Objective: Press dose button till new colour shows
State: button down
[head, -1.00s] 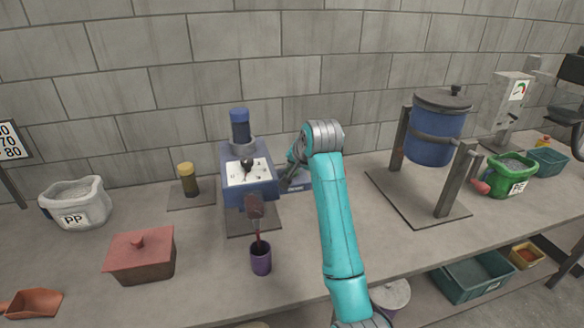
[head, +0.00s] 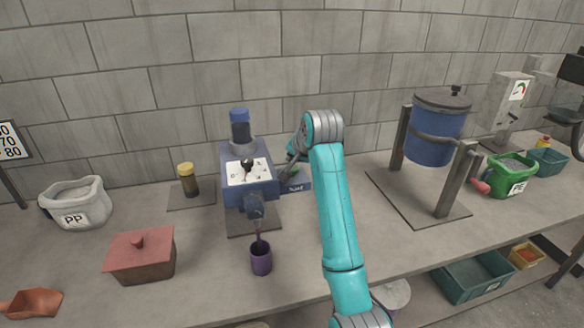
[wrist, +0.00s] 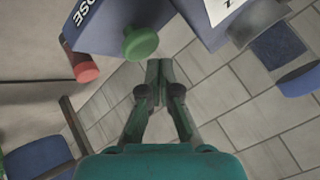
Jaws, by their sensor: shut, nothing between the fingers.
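The dosing machine (head: 262,190) is blue, with a white dial panel (head: 246,172). Its die head (head: 254,206) looks dark blue, and a thin dark purple strand (head: 258,236) runs down from it into a purple cup (head: 261,259). The blue dose box (head: 297,187) stands to the machine's right.
A dark jar (head: 188,182) stands left of the machine, with a red lidded box (head: 140,262) and a PP bag (head: 76,203) further left. A blue drum (head: 435,135) on a stand is right of my arm. The bench between arm and drum is clear.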

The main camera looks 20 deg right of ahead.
aim_at(293, 169)
jog(key=shift+r, duration=0.2)
jog(key=shift+r, duration=2.4)
jog(key=shift+s, duration=0.15)
